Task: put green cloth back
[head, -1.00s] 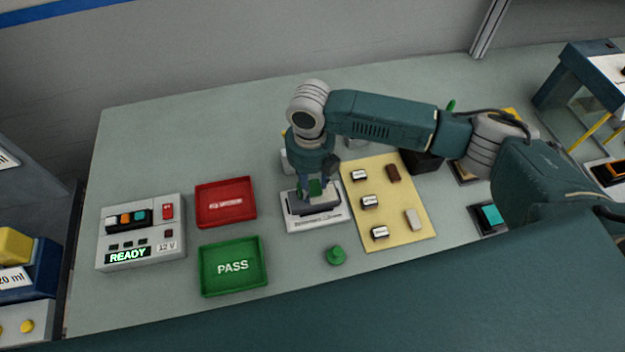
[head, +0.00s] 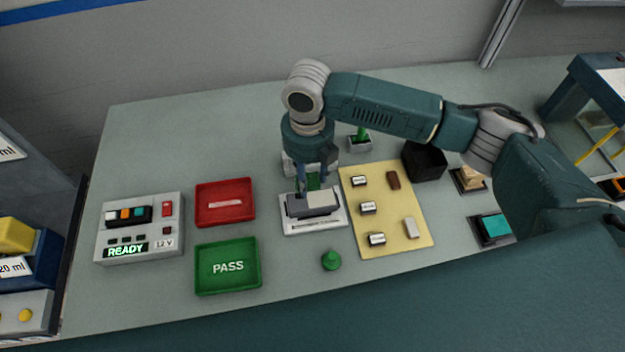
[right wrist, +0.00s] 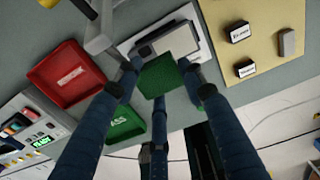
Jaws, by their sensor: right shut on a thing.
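My right gripper (head: 312,186) points down over the grey dashboard module, in the middle of the table. It is shut on the green cloth (right wrist: 162,75), a small folded square between the fingers in the right wrist view. In the head view the cloth (head: 313,181) shows only partly between the fingers. It is just above the grey module (head: 314,204) on its white base plate (head: 318,224); I cannot tell if it touches. My left gripper is not in view.
Left of the module are a red tray (head: 225,216), a green PASS tray (head: 228,284) and a control box (head: 140,228) reading READY. A green knob (head: 331,261) stands in front. Right are a yellow mat (head: 388,222) with small parts, a black box (head: 424,162) and a teal pad (head: 494,227).

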